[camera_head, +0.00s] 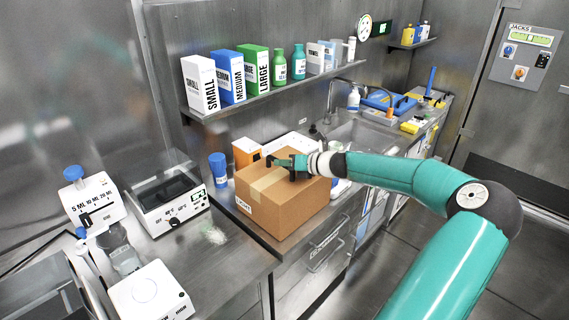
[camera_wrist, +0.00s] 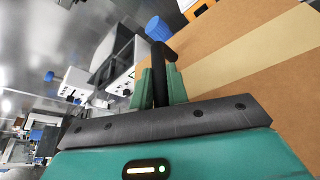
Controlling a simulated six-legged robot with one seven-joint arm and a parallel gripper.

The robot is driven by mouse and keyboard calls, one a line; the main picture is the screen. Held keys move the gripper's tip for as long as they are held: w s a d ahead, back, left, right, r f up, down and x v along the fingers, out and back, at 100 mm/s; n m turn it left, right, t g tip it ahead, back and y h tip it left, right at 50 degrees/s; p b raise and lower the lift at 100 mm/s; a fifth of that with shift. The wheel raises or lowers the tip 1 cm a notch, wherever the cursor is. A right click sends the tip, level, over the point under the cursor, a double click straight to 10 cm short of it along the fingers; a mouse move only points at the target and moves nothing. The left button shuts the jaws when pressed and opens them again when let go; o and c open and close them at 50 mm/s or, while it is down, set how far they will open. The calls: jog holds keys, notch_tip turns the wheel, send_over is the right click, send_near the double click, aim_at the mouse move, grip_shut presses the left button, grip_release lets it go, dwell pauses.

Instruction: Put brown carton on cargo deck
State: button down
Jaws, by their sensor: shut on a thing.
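The brown carton (camera_head: 283,208) has a tan tape strip and a white label. It sits on or just above the steel counter, near its front edge, in the head view; I cannot tell if its bottom touches. My gripper (camera_head: 281,163) is at the carton's top, shut on a dark handle there. In the wrist view my gripper (camera_wrist: 161,88) closes around the black handle, and the carton's top (camera_wrist: 250,60) fills the right side. The carton's far lower side is hidden. I do not make out the cargo deck in either view.
A blue-capped bottle (camera_head: 218,170) and an orange box (camera_head: 246,152) stand close behind the carton. A scale-like device (camera_head: 170,197) is to the left. A shelf (camera_head: 270,92) with boxes and bottles hangs above. The sink (camera_head: 350,135) lies behind my arm. Open floor (camera_head: 380,265) is in front.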

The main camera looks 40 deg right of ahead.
jog(key=c, duration=1.4)
grip_release()
jog(key=shift+o, duration=0.2)
